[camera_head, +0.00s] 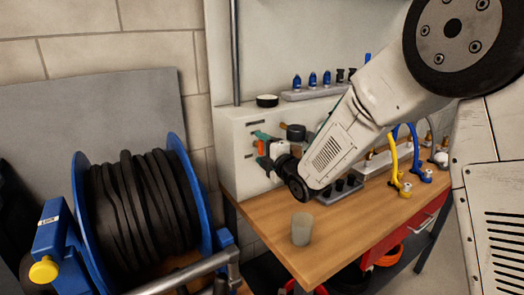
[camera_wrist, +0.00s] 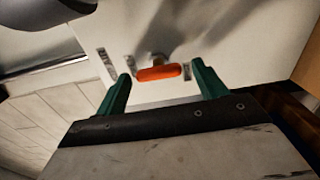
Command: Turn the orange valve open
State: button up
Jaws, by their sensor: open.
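The orange valve handle (camera_wrist: 159,73) shows in the wrist view as a short rounded bar on a pale panel, lying nearly level across the picture. My gripper (camera_wrist: 161,77) has two green fingers spread apart, one on each side of the handle, with clear gaps and no contact visible. In the head view my gripper (camera_head: 258,142) is at the front of the white box, and a small orange part of the valve (camera_head: 261,147) shows between the fingers. My wrist hides part of the box face there.
The white box (camera_head: 236,165) stands on a wooden workbench (camera_head: 300,245). A grey cup (camera_head: 302,228) stands near the bench's front edge. A blue hose reel (camera_head: 140,205) fills the left. Yellow (camera_head: 394,165) and blue (camera_head: 415,150) hooked fittings stand at the right. Labels flank the handle.

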jog(key=v, duration=0.7)
jog(key=shift+s+d, duration=0.2)
jog(key=shift+s, duration=0.1)
